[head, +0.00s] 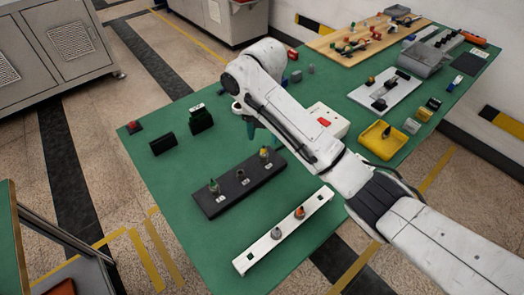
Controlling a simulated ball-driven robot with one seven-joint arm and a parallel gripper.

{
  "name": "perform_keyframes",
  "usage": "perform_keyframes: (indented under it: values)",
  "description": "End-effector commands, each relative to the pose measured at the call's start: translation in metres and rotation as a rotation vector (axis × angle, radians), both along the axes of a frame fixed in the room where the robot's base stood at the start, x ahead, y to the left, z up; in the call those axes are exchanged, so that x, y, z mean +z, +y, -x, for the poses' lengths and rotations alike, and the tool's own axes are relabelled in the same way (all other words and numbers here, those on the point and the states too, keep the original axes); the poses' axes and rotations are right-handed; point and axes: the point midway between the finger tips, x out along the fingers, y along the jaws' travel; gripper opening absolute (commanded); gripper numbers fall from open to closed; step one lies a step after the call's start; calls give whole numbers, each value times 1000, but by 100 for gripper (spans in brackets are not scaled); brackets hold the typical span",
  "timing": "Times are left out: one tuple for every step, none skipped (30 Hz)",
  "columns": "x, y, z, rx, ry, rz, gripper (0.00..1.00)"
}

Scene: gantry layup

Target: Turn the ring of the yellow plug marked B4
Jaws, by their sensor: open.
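A black block (226,199) lies on the green table and bears small upright plugs. A small plug with yellow on it (266,156) stands near the block's far right end; it is probably the yellow plug, but a B4 mark is too small to read. Another plug, greenish and grey (213,187), stands near the block's left end. My gripper (262,136) is partly hidden by my white arm; its teal fingers show just above and behind the yellow plug. It is open. Whether the fingers reach around the plug's ring cannot be told.
A pale metal bar (255,254) with an orange-topped plug (299,212) and a grey one (276,233) lies in front. Black holders (201,121) stand at left. A yellow bin (384,143), a white box with red (333,124) and a wooden board (337,52) lie beyond.

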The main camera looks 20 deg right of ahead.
Motion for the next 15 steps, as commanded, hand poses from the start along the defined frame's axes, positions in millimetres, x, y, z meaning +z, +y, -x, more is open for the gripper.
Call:
perform_keyframes:
  values:
    - [-15,0,0,0,1,0,54]
    - [-20,0,1,0,2,0,54]
    - [-23,-1,1,-1,3,1,54]
    - [-28,-1,1,-2,3,1,54]
    - [-32,-1,1,-2,3,2,54]
    - [-39,-1,0,-2,1,2,54]
    - [-43,-1,1,-2,2,2,54]
    - [-47,-1,1,-2,1,2,54]
    - [-52,-1,0,-1,1,1,54]
    - [-55,-1,1,-1,2,1,54]
    - [-58,-1,1,-1,2,1,54]
    - [-61,-1,0,-1,1,1,54]
    - [-63,0,0,0,0,1,54]
    - [-65,-1,0,0,0,1,54]
    - [-66,-1,0,0,0,1,54]
